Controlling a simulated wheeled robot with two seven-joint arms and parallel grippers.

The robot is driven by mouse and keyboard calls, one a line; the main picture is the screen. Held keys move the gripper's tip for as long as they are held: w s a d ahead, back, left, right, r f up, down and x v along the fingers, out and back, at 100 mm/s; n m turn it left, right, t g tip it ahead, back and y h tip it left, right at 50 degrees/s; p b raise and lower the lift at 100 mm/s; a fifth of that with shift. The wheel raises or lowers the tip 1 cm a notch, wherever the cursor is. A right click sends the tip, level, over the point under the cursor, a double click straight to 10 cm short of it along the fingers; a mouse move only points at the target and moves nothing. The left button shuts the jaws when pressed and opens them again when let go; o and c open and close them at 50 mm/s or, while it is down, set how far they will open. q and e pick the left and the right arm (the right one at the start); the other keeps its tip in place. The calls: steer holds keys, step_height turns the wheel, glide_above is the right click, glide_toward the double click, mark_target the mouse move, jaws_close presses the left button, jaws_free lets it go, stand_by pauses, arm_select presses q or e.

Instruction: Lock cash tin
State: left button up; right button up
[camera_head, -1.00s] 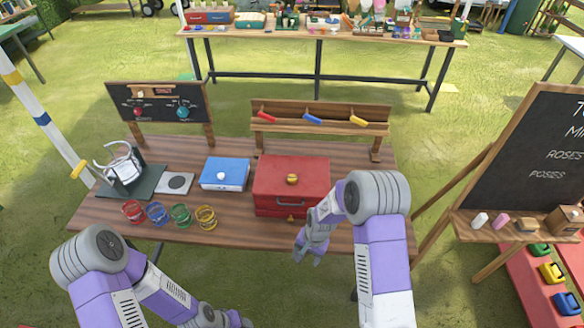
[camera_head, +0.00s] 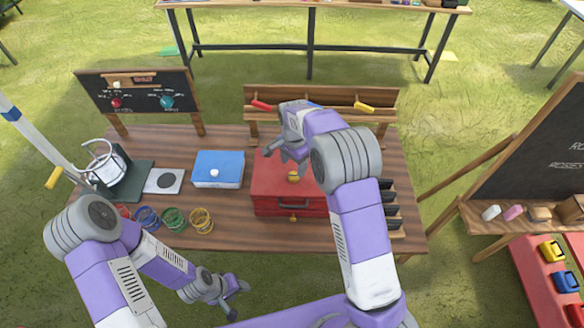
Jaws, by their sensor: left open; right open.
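A red tin (camera_head: 275,173) with a yellow knob (camera_head: 293,177) on its lid and a dark handle on its front sits on the wooden table; its lid looks closed. A small yellow-orange piece shows at its lower front. My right gripper (camera_head: 281,156) is open and empty above the back left part of the red tin, and my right arm hides the tin's right side. I cannot tell if the fingers touch it. My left gripper (camera_head: 236,302) is open and empty in front of the table, low and away from the tin.
A blue box (camera_head: 218,166) with a white knob stands left of the red tin. Several coloured wire rings (camera_head: 201,221) line the front left. A rack (camera_head: 255,127) with coloured handles stands behind, partly hidden. Dark-topped slots (camera_head: 391,210) lie to the right.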

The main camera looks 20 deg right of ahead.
mark_target(294, 176)
step_height(294, 176, down, 5)
steer(key=shift+f, duration=0.15)
steer(key=c, duration=1.1)
steer(key=shift+o, duration=0.2)
